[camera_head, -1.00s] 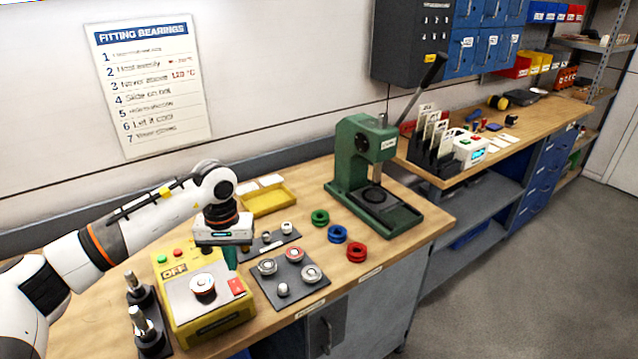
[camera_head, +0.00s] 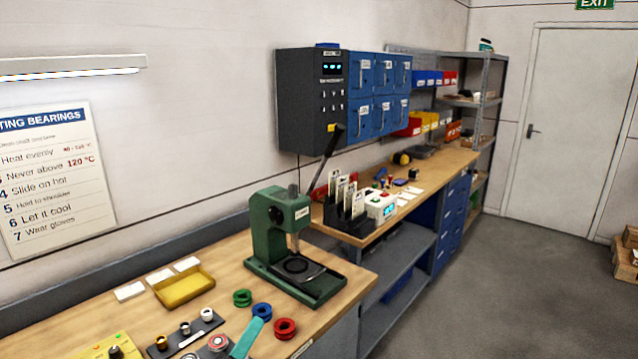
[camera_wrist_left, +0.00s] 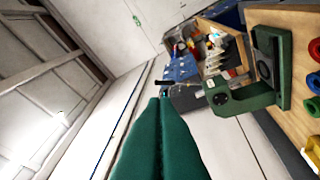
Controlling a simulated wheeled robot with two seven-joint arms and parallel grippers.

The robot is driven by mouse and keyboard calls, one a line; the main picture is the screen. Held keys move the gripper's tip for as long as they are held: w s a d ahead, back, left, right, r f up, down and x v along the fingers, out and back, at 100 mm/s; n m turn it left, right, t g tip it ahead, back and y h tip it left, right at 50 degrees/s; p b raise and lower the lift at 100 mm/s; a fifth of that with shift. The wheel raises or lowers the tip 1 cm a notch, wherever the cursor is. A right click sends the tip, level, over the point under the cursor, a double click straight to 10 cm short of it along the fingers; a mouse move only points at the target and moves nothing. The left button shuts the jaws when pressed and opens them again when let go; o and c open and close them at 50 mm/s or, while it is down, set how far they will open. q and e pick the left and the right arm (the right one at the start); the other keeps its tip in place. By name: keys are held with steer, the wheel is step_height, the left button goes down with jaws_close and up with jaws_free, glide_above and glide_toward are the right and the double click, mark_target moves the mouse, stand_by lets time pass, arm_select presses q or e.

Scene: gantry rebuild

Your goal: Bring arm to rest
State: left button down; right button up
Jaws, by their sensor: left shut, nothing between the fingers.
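My left gripper (camera_head: 258,322) shows at the bottom of the head view only as teal fingers, pointing up over the front of the bench. The rest of the left arm is out of that view. In the left wrist view the green fingers (camera_wrist_left: 160,98) lie together, shut and empty, with nothing touching their tips. My right gripper is in neither view.
The green press (camera_head: 290,245) stands on the wooden bench (camera_head: 225,262), behind and right of the fingers. Red (camera_head: 285,328), blue (camera_head: 262,311) and green (camera_head: 242,298) rings lie close by. A yellow tray (camera_head: 184,287) is further left. Open floor (camera_head: 500,290) lies right.

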arm_select(q)
steer(key=s+a+f+n+g+y, duration=0.5)
steer(key=s+f+n, duration=0.1)
steer(key=f+n, duration=0.45)
steer(key=s+a+f+n+g+y, duration=0.5)
steer(key=s+f+n, duration=0.2)
steer(key=f+n, duration=0.3)
steer(key=s+f+n+g+h, duration=0.1)
steer(key=s+f+n+g, duration=0.15)
steer(key=s, duration=0.35)
steer(key=s+f+n+g, duration=0.2)
steer(key=s+n+g, duration=0.2)
steer(key=s, duration=0.2)
step_height(320, 180, down, 28)
steer(key=s+b, duration=0.2)
steer(key=s+a+f+m+g+b, duration=0.1)
steer(key=s+a+f+g+b, duration=0.1)
steer(key=s+f, duration=1.4)
steer(key=shift+a+f, duration=0.25)
steer(key=shift+f, duration=0.55)
steer(key=shift+s, duration=0.15)
